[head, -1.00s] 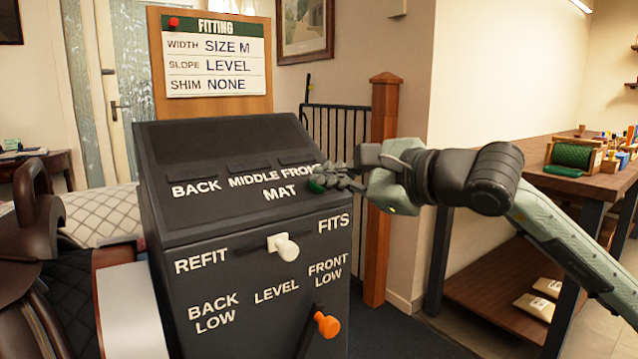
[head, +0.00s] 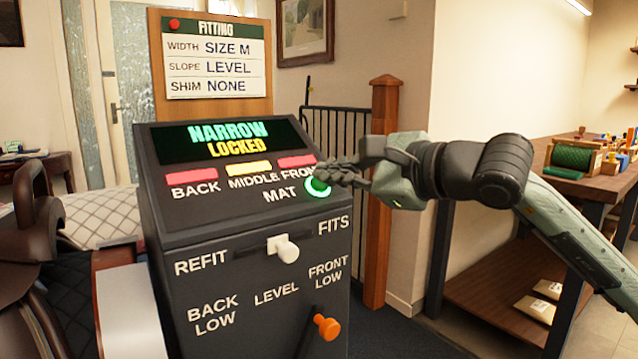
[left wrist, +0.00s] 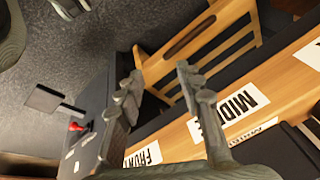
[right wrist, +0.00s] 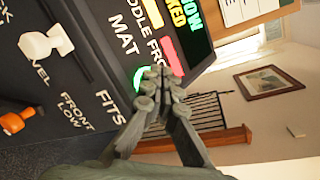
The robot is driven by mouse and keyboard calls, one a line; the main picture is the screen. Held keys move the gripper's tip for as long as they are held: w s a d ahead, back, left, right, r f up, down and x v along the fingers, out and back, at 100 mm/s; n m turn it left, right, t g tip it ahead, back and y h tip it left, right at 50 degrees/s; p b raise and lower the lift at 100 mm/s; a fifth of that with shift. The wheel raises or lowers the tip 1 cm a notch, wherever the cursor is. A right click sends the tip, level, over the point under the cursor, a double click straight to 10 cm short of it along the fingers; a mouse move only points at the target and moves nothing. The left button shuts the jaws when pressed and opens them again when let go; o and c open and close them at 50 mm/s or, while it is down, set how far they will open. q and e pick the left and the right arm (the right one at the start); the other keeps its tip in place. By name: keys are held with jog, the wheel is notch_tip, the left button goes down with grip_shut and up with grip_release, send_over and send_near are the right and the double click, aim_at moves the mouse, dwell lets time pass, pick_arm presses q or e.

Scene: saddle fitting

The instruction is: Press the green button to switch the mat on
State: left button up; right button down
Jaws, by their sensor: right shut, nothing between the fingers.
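The green button (head: 318,187) sits beside the word MAT on the sloped top of the dark console (head: 250,240), and its ring glows green. The console's display (head: 230,139) is lit and reads NARROW and LOCKED. My right gripper (head: 340,176) is shut and empty, its fingertips at the button's right edge; I cannot tell whether they touch it. In the right wrist view the glowing button (right wrist: 139,78) is partly hidden behind the fingertips (right wrist: 160,85). My left gripper (left wrist: 158,85) is open and empty in the left wrist view, above labelled wooden parts.
A white knob (head: 285,249) stands between REFIT and FITS, and an orange-knobbed lever (head: 326,326) is below it. A brown saddle (head: 28,230) is at the left. A wooden workbench (head: 580,184) stands at the right. The fitting board (head: 217,55) reads SIZE M, LEVEL, NONE.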

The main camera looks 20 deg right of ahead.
jog(key=s+d+r+p, duration=0.1)
jog(key=s+r, duration=0.2)
jog(key=r, duration=0.2)
dwell(0.4)
